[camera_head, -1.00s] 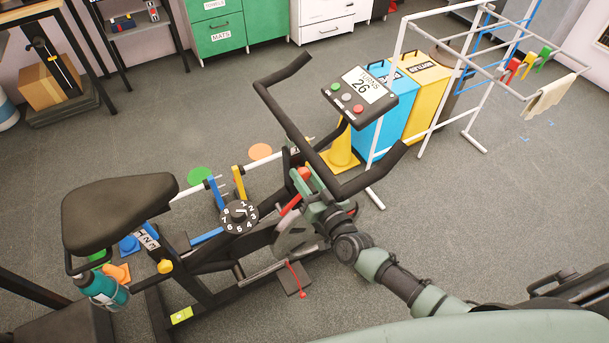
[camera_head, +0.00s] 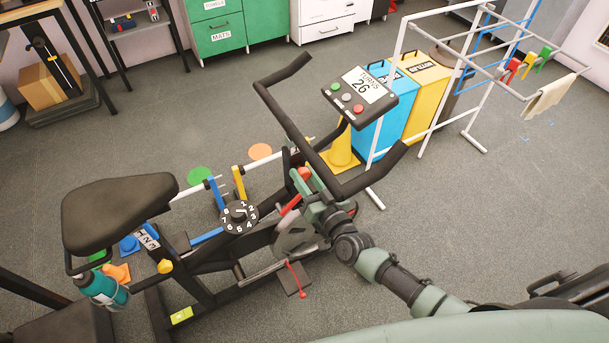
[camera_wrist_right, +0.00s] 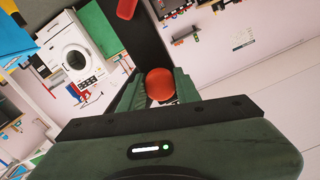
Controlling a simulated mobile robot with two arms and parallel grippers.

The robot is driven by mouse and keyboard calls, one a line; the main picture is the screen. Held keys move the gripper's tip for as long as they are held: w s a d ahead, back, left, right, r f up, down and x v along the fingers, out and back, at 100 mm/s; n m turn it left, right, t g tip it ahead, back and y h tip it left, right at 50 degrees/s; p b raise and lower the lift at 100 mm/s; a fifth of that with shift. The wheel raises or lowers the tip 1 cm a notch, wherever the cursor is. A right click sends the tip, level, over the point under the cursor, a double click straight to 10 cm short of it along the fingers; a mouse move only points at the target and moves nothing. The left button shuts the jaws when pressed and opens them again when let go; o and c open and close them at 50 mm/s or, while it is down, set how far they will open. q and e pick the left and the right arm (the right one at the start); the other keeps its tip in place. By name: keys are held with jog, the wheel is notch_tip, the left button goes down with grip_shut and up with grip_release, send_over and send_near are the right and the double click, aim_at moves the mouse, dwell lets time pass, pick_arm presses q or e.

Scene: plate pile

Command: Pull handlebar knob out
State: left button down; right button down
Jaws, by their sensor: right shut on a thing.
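The exercise bike stands in the middle of the head view, with its black handlebar (camera_head: 318,150) above the front post. My right gripper (camera_head: 305,182) is below the handlebar at the post, its arm coming in from the lower right. In the right wrist view, a round orange-red knob (camera_wrist_right: 160,84) sits between the two green fingers, and the gripper (camera_wrist_right: 160,92) is shut on it. A second red part (camera_wrist_right: 127,8) shows beyond it on the dark post. In the head view my gripper largely hides the held knob. My left gripper is not in view.
A numbered dial (camera_head: 239,216), a black seat (camera_head: 120,208) and a teal bottle (camera_head: 104,290) are on the bike. The console (camera_head: 359,96) is above the handlebar. A white rack (camera_head: 430,148) and blue and yellow bins (camera_head: 426,95) stand behind.

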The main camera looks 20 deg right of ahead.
jog(key=shift+p+v, duration=0.5)
jog(key=shift+v, duration=0.6)
jog(key=c, duration=1)
grip_release()
jog(key=v, duration=0.8)
jog(key=shift+b, duration=0.3)
